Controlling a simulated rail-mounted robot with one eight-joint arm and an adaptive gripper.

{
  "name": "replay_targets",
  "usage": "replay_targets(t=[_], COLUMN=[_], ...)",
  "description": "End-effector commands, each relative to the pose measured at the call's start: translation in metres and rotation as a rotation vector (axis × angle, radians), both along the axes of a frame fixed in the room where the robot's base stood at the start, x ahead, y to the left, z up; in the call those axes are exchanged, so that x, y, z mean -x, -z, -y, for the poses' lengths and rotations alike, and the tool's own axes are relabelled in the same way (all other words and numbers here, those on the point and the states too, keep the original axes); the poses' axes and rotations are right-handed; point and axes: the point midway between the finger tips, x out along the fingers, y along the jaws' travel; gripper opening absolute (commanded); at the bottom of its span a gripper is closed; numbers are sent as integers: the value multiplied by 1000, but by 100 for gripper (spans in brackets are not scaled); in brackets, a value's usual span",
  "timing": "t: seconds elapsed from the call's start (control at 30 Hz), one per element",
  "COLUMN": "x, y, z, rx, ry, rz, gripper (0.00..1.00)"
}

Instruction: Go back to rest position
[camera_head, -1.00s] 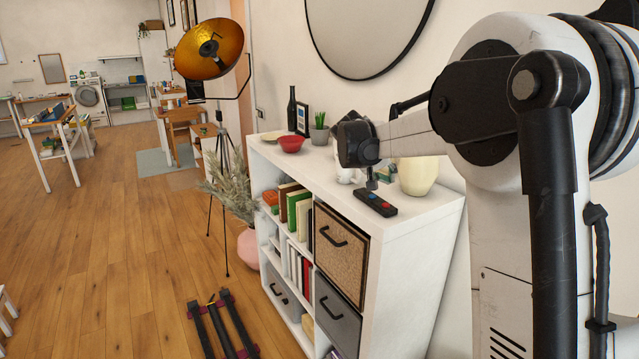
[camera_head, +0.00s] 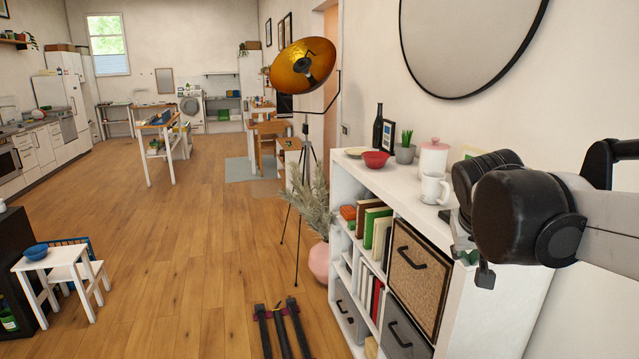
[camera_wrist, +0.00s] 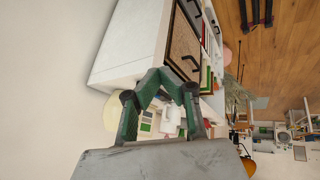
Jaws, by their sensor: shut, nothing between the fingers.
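My gripper (camera_wrist: 166,82) shows in the wrist view with its green fingers brought together at the tips and nothing held. In the head view my gripper (camera_head: 470,250) is at the right, in front of the white cube shelf (camera_head: 490,315), partly hidden by my dark wrist. The gripper appears apart from the shelf, though the exact gap is hard to tell. In the wrist view the shelf (camera_wrist: 125,45) lies sideways beyond the fingers.
On the shelf top stand a white mug (camera_head: 434,188), a pink-lidded jar (camera_head: 432,158), a red bowl (camera_head: 375,159) and a dark bottle (camera_head: 378,128). A tripod lamp (camera_head: 302,66) and potted plant (camera_head: 319,262) stand beyond it. Open wooden floor (camera_head: 190,255) lies left.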

Motion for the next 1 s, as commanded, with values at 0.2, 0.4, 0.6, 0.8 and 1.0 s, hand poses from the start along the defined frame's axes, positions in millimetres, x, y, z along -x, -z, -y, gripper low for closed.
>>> replay_targets(t=[0.2,0.4,0.6,0.8,1.0], x=[67,121,161,176,177], y=[32,67,99,112,113], z=[-32,-59,-78,-86,-87], rx=[-77,-146,-202,-225,-227], ry=[-65,-124,-167,-186,-187], rz=[22,44,65,75,76], gripper=[0,0,0,0,0])
